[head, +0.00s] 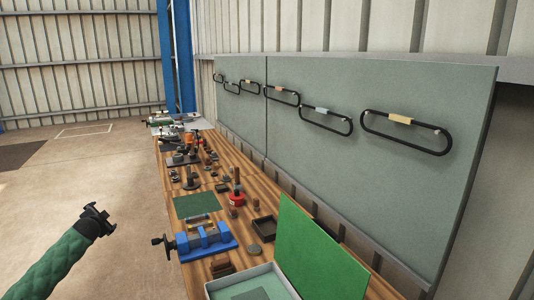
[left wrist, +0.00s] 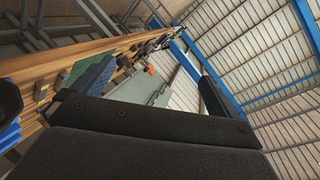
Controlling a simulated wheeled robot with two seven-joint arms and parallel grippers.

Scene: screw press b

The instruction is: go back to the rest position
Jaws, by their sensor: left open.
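My left gripper (head: 97,213) is at the lower left of the head view, on the end of my green-sleeved arm. It is open and empty, over the concrete floor to the left of the workbench, apart from it. In the left wrist view its dark body fills the lower middle, with the bench along the left and the roof on the right. The wooden workbench (head: 219,177) runs away from me in the head view. My right gripper is in neither view.
A blue vise (head: 205,240) with a black handle stands at the near bench edge. A grey tray with a green lid (head: 318,254) is close in front. Small parts crowd the far bench. A grey board (head: 375,165) with black loops stands behind. The floor at left is clear.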

